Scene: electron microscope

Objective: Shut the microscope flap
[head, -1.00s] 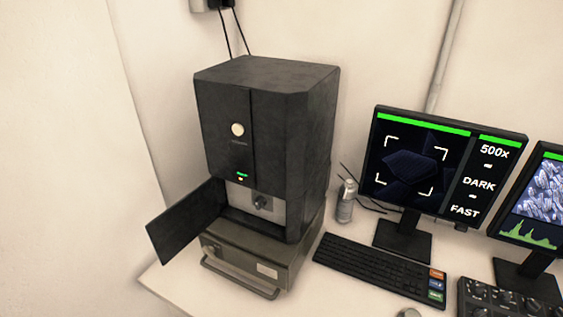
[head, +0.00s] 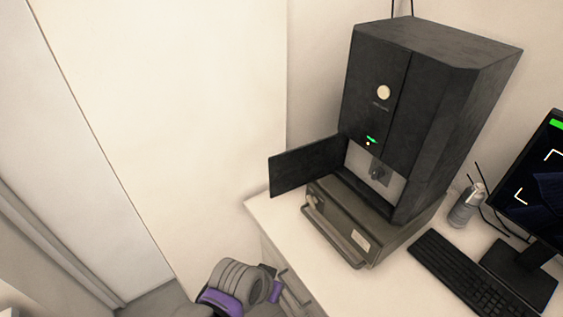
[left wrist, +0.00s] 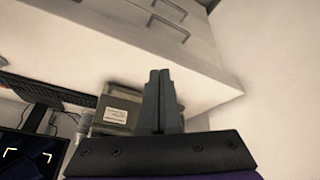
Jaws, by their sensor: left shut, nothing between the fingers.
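The microscope (head: 428,100) is a tall dark box on a drawer-like base at the back of the table. Its flap (head: 303,166) is a flat dark panel swung out to the left of the lit opening (head: 376,172), standing open. My left arm shows at the bottom of the head view, low in front of the table and apart from the flap. In the left wrist view my left gripper (left wrist: 160,74) has its fingers together and empty. The microscope's base (left wrist: 118,112) shows beyond it there; the flap cannot be made out. My right gripper is not in view.
The table (head: 264,212) has drawers with handles at its front. A can (head: 466,205), a keyboard (head: 462,272) and a monitor (head: 535,205) stand right of the microscope. The wall is close at the left, with free space before the flap.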

